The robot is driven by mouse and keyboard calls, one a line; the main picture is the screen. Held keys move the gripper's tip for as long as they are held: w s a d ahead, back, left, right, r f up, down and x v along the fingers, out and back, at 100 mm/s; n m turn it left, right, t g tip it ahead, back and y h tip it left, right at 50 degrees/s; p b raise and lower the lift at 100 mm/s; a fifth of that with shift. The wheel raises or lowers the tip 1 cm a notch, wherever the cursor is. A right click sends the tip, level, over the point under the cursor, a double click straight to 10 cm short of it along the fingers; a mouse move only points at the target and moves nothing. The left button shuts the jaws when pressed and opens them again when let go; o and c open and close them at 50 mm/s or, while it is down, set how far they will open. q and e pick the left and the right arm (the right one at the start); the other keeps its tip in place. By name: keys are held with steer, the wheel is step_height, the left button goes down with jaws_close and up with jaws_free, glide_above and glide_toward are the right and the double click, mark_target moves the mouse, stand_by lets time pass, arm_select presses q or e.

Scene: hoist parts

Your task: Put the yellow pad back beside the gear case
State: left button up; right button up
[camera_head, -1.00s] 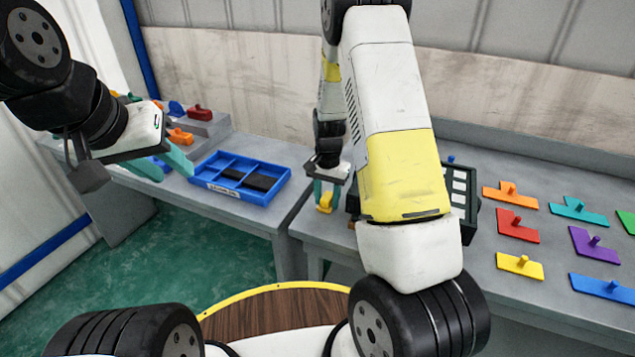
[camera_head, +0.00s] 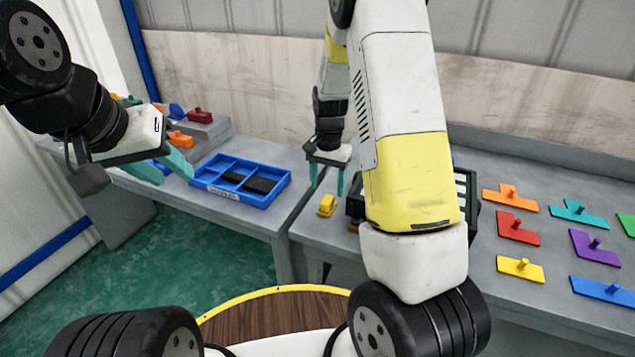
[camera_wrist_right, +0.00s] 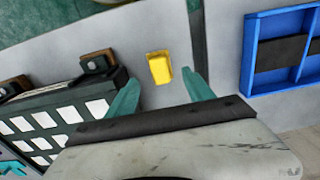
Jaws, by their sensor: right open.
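The yellow pad (camera_head: 327,205) lies on the grey table near its left edge. It also shows in the right wrist view (camera_wrist_right: 160,68), just beyond the fingertips. The gear case, which I take to be the dark green box with white squares (camera_head: 466,207), stands right of the pad, partly hidden behind my right arm; it also shows in the right wrist view (camera_wrist_right: 50,118). My right gripper (camera_head: 328,181) is open and empty, above the pad and apart from it. My left gripper (camera_head: 174,174) is open and empty, in front of the left table.
A blue divided tray (camera_head: 240,205) with black pieces sits on the left table. Several coloured plates with pegs, among them a red one (camera_head: 516,229) and a yellow one (camera_head: 520,270), lie on the right table. A gap separates the two tables.

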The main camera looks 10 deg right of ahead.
mark_target(327, 200)
steer(key=s+r+n+t+y, duration=0.1)
steer(key=s+r, duration=0.2)
steer(key=r, duration=0.3)
steer(key=s+a+r+n+t, duration=0.1)
steer(key=s+r, duration=0.2)
steer(key=r, duration=0.4)
steer(key=s+r+n+t+y, duration=0.1)
steer(key=s+r, duration=0.3)
steer(key=r, duration=0.2)
steer(key=s+a+r+n+t, duration=0.1)
steer(key=s+r+n+t, duration=0.2)
steer(key=s, duration=1.1)
step_height(327, 200, up, 3)
steer(key=shift+r+n, duration=0.2)
steer(key=shift+n, duration=0.5)
steer(key=shift+s, duration=0.1)
